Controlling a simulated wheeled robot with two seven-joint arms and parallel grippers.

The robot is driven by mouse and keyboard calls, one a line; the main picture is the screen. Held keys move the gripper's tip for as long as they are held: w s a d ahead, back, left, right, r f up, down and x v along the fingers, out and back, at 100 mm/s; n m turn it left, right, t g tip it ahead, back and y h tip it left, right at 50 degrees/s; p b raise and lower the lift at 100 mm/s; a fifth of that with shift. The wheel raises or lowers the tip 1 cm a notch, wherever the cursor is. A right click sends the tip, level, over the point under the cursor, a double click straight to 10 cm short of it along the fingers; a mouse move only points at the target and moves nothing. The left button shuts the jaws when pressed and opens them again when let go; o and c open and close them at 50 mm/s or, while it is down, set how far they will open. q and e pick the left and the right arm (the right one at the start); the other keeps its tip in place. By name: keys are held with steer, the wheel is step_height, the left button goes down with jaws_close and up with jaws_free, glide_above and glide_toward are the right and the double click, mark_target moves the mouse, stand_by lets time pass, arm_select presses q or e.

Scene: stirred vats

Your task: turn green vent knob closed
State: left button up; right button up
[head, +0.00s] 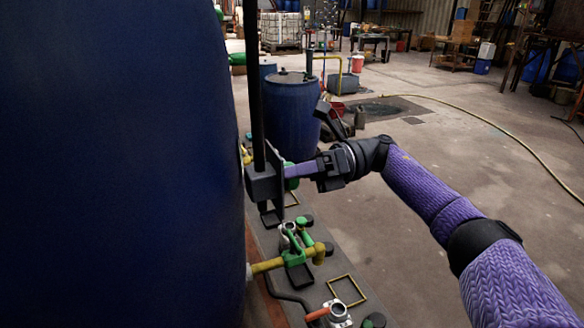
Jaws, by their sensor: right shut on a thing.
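A green knob (291,183) shows in the head view beside the large blue vat, against a dark grey upright plate (276,182). My right arm reaches in from the right, and my right gripper (301,171) is shut on the green knob. The fingers hide part of the knob, so I cannot tell its turning angle. My left gripper is not in view.
The large blue vat (110,160) fills the left side. Below the gripper are a yellow pipe (268,266) with green valve parts (296,256) and an orange-handled valve (318,314). A blue drum (291,115) stands behind. The floor at right is mostly open, with a yellow hose.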

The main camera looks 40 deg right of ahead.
steer(key=m+p, duration=0.1)
steer(key=m, duration=0.2)
steer(key=shift+r+m, duration=0.1)
steer(key=shift+m, duration=0.2)
steer(key=m+p, duration=0.1)
steer(key=m, duration=0.2)
steer(key=shift+w, duration=0.1)
steer(key=m+p, duration=0.1)
steer(key=m, duration=0.1)
steer(key=shift+m, duration=0.4)
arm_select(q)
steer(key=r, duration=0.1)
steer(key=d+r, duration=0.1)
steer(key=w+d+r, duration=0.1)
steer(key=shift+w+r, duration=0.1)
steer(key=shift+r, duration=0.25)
arm_select(e)
steer(key=shift+f+m, duration=0.2)
steer(key=shift+m, duration=0.1)
arm_select(q)
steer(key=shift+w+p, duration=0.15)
steer(key=shift+p, duration=0.15)
arm_select(e)
steer(key=shift+m, duration=0.3)
steer(key=o, duration=1.3)
steer(key=shift+d, duration=0.1)
